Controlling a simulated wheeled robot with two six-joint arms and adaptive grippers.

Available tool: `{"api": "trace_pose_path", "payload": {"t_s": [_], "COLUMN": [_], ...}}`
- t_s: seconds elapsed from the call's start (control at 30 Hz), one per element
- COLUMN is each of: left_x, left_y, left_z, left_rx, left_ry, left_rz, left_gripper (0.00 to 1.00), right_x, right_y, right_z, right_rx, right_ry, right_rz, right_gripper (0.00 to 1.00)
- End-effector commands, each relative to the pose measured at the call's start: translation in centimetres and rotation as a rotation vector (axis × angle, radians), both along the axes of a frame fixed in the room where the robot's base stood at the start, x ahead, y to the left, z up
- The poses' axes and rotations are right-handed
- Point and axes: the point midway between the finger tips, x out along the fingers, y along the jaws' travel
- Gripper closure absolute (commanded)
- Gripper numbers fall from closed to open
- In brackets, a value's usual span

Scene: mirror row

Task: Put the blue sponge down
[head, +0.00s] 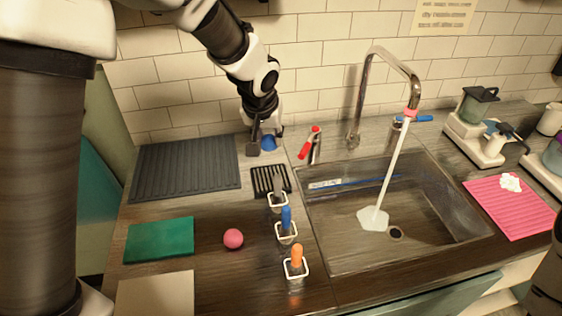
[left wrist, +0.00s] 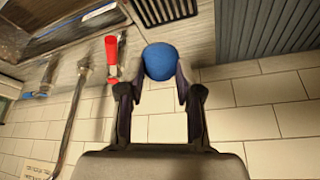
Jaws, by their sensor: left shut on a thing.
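The blue sponge (head: 268,143) is a small rounded piece at the back of the counter, left of the tap. It is partly hidden by my left gripper (head: 261,147). In the left wrist view the sponge (left wrist: 160,62) looks like a ball between the two fingertips. My left gripper is shut on it and points down, close to the tiled wall. I cannot tell whether the sponge touches the counter. My right gripper is not in view.
A dark ribbed mat (head: 185,168) lies left of the gripper. A black slotted rack (head: 270,180) is in front, and a red-handled lever (head: 310,147) stands to the right. The sink (head: 440,235) has running water.

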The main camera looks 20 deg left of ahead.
Motion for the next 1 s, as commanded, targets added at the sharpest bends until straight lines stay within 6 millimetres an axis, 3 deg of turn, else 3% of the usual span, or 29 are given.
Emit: {"api": "trace_pose_path", "payload": {"t_s": [0.2,0.5,0.93,0.97,1.0], "left_x": [-0.1,-0.1,-0.1,-0.1,-0.1], "left_y": [0.0,0.0,0.0,0.0,0.0], "left_z": [-4.8,-9.8,-10.5,-10.3,-10.2], "left_rx": [0.001,0.0,-0.001,-0.001,-0.001], "left_ry": [0.005,0.002,0.001,0.001,0.001], "left_rz": [-0.001,-0.001,0.001,0.001,0.001], "left_gripper": [1.0,1.0,1.0,0.55,0.41], "right_x": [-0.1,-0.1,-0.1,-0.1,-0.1], "right_y": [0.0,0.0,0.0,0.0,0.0], "right_z": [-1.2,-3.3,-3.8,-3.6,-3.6], "right_rx": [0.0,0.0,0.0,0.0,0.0], "right_ry": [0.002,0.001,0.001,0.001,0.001], "right_rz": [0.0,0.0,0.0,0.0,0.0], "right_gripper": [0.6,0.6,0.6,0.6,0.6]}}
